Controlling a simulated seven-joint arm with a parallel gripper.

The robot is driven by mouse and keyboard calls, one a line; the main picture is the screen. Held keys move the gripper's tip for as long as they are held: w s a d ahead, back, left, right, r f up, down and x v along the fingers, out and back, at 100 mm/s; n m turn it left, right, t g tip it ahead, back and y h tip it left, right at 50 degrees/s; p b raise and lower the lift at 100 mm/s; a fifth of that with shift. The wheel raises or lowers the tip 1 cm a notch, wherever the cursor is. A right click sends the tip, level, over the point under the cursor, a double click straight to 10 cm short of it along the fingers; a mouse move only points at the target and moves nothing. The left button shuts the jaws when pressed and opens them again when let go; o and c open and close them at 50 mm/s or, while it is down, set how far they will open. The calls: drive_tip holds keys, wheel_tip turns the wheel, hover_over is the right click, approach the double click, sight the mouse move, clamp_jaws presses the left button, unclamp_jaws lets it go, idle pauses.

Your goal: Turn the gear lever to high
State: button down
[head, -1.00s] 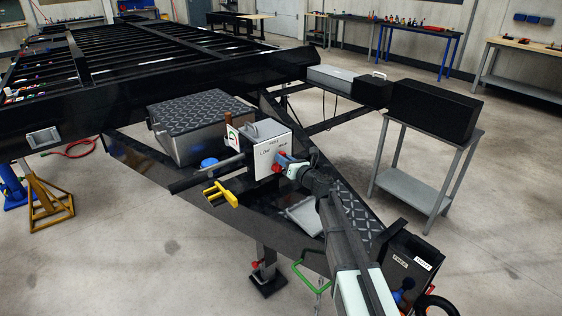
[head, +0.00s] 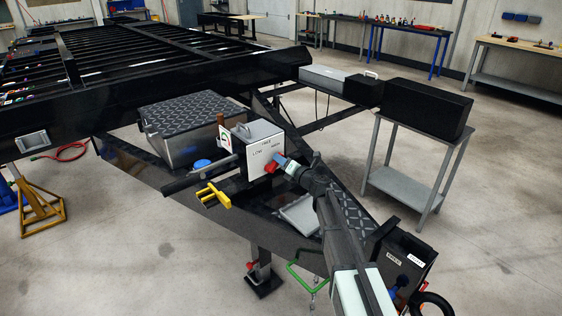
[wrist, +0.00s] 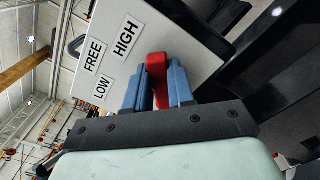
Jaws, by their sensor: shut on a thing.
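The gear lever is red and sits on the front of a light gearbox (head: 260,153) on the trailer frame. The red lever (wrist: 157,66) shows between my blue fingers in the wrist view. My gripper (head: 278,163) is shut on it; in the wrist view its fingers (wrist: 158,88) flank the lever on both sides. The box face carries the labels FREE (wrist: 93,58), LOW (wrist: 101,88) and HIGH (wrist: 126,38). The lever's upper end is beside the HIGH label in the wrist view. Its pivot is hidden.
A yellow handle (head: 213,195) and a black bar lie left of the gearbox. A checker-plate chest (head: 185,150) stands behind it. A black case (head: 428,108) on a grey stand (head: 405,190) is to the right. Open concrete floor lies at the lower left.

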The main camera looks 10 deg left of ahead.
drive_tip(key=c, duration=1)
unclamp_jaws()
drive_tip(key=shift+o, duration=0.2)
drive_tip(key=v, duration=1.3)
drive_tip(key=shift+s+d, duration=0.25)
drive_tip(key=shift+d, duration=0.05)
